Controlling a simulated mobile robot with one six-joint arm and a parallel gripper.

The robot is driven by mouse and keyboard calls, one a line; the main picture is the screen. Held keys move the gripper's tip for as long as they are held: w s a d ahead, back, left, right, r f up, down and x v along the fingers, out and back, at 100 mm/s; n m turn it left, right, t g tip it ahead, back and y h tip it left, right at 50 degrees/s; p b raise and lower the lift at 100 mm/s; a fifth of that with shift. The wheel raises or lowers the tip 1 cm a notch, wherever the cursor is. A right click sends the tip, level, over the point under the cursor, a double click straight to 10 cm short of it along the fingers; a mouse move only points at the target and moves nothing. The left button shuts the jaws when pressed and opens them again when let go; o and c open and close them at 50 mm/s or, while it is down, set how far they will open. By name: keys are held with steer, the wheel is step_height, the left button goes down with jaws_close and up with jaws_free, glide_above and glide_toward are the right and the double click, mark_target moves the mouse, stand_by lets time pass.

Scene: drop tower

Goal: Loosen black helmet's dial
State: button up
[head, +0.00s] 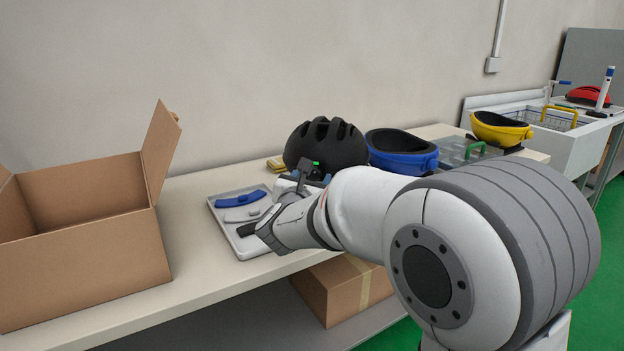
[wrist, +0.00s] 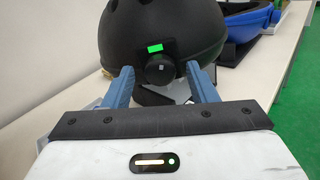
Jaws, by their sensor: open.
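The black helmet (head: 326,146) sits on the bench with its vents up; in the wrist view its shell (wrist: 150,35) fills the top. Its round black dial (wrist: 160,69) faces me, with a small green marker (wrist: 155,46) just above it. My gripper (wrist: 161,76) is open, with one blue finger on each side of the dial. A gap shows between the dial and each finger, and I cannot tell how deep the fingers reach. In the head view my gripper (head: 307,178) is in front of the helmet and partly hidden by my arm.
A grey tray (head: 224,217) with a blue curved piece (head: 241,198) lies left of my arm. An open cardboard box (head: 85,255) stands at the left. A blue helmet-like shell (head: 400,150) is right of the helmet, and a yellow one (head: 500,130) is farther right.

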steer(key=shift+c, duration=0.2)
steer(key=c, duration=0.9)
steer(key=shift+c, duration=0.2)
steer(key=shift+f+n, duration=0.1)
steer(key=shift+n, duration=0.2)
